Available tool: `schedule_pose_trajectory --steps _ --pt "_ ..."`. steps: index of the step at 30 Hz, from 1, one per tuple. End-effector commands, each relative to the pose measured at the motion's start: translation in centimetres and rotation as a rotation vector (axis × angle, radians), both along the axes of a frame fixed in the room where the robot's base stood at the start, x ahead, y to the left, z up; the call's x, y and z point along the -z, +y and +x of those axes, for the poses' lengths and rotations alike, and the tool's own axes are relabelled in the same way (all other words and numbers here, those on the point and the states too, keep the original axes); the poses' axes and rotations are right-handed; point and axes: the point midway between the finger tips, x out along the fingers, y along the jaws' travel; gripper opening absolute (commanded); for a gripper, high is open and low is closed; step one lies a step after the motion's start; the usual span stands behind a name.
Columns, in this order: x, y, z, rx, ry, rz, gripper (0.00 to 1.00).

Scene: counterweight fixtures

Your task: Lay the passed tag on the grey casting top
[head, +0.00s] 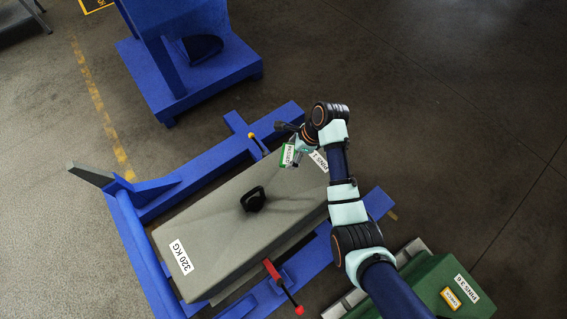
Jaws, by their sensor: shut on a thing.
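The grey casting (205,228) lies in a blue frame, with a white "320 KG" label on its near left end and a dark lifting eye (253,199) standing on its top. My gripper (292,149) is over the far right end of the casting. It is shut on a small green and white tag (288,155), which hangs tilted from the fingers. The tag looks a little above the top, but I cannot tell the gap. The wrist partly hides the fingers.
The blue frame (160,200) surrounds the casting. A blue stand (190,88) is behind.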

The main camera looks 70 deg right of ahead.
Motion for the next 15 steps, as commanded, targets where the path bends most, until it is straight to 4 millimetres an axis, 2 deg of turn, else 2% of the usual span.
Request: schedule_pose_trajectory --steps 2,4,9,10,11,12,15 --pt "0.8 0.0 0.0 0.001 0.001 0.001 0.52" --pt "2.5 0.1 -0.1 0.001 0.002 0.004 0.52" --pt "8.2 0.1 -0.1 0.001 0.004 0.005 0.51" --pt "9.2 0.1 0.0 0.001 0.002 0.004 0.42" --pt "10.1 0.1 -0.1 0.001 0.004 0.005 0.16" --pt "11.4 0.1 0.0 0.001 0.002 0.003 0.0" --pt "14.0 0.1 0.0 0.001 0.002 0.003 0.0"
